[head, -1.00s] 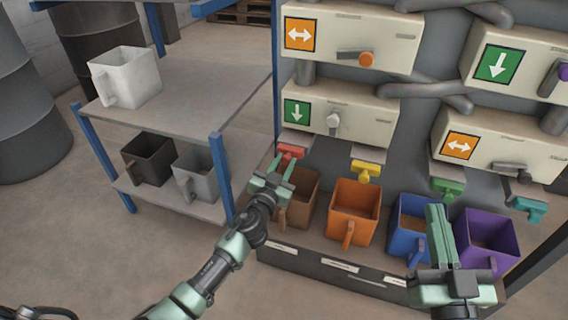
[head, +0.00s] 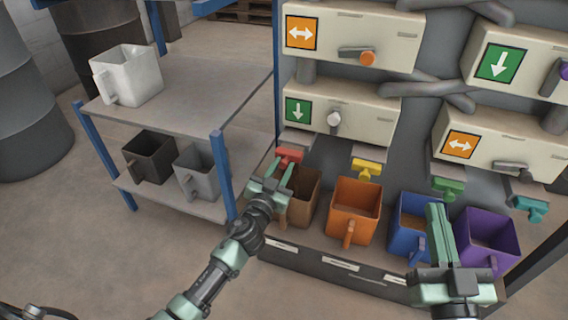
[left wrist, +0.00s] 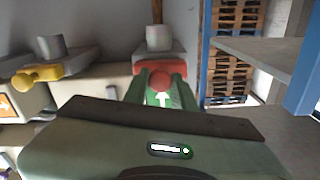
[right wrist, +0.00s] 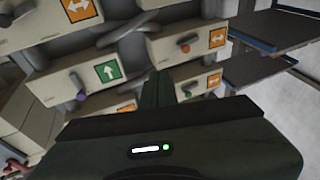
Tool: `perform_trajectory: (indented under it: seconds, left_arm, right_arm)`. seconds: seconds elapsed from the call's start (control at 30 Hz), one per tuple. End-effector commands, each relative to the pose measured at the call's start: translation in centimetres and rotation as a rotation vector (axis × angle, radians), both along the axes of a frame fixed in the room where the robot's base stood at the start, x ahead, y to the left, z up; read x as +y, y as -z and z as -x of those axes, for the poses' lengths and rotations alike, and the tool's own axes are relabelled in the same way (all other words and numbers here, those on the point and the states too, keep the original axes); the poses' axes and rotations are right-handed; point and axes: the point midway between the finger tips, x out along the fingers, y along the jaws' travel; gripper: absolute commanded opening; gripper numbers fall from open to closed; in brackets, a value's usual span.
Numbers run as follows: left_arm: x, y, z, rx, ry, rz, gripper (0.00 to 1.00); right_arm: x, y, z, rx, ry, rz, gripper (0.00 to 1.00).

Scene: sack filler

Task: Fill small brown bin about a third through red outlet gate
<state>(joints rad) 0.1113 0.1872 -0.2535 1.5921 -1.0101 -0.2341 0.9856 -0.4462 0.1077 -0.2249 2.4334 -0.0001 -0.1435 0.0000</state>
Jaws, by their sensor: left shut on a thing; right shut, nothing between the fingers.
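The small brown bin (head: 304,200) stands at the left end of the row, under the red outlet gate (head: 290,155). My left gripper (head: 276,176) is at the red gate, partly in front of the brown bin, and is shut on the red gate's handle. In the left wrist view the red knob (left wrist: 160,80) sits between the fingertips. The gripper hides part of the bin, and its contents are not clear. My right gripper (head: 437,225) is shut and empty, raised in front of the blue bin (head: 405,213).
An orange bin (head: 355,205) and a purple bin (head: 490,235) stand in the same row. Yellow (head: 367,168), green (head: 447,188) and teal (head: 531,208) gates hang above. A shelf (head: 200,90) at left holds a white bin (head: 127,75), with black and grey bins below.

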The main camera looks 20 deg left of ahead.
Motion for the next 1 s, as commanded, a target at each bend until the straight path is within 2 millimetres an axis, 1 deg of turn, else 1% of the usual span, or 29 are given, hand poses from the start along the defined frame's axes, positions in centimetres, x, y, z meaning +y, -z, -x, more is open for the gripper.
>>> perform_trajectory:
  seconds: [0.2,0.23,0.27,0.3,0.57,0.67,0.77,0.83,1.0]
  left_arm:
    - [0.0,0.0,0.0,0.0,0.0,0.0,0.0]
    - [0.0,0.0,0.0,0.0,0.0,0.0,0.35]
    - [0.0,0.0,0.0,0.0,0.0,0.0,0.43]
    - [0.0,0.0,0.0,0.0,0.0,0.0,0.48]
    - [0.0,0.0,0.0,0.0,0.0,0.0,0.48]
    - [0.0,0.0,0.3,0.0,0.0,0.001,0.48]
    - [0.0,0.0,1.5,0.002,0.001,0.001,0.48]
    - [0.1,0.0,2.7,0.002,0.0,0.002,0.48]
    - [0.2,0.0,5.6,0.002,0.0,0.001,0.48]
  right_arm:
    - [0.0,0.1,0.0,0.002,0.0,0.0,0.0]
    - [0.0,0.1,0.0,0.002,0.0,0.0,0.0]
    - [0.0,0.1,0.0,0.002,0.0,0.0,0.0]
    - [0.0,0.1,0.0,0.002,0.0,0.0,0.0]
    - [0.0,0.1,0.0,0.003,0.001,0.001,0.0]
    - [0.0,0.1,0.0,0.007,0.001,0.002,0.0]
    - [0.0,0.6,-0.1,0.037,0.001,0.011,0.0]
    - [-0.1,1.5,-0.2,0.08,0.003,0.024,0.0]
    - [-0.3,2.6,-0.4,0.136,0.007,0.038,0.0]
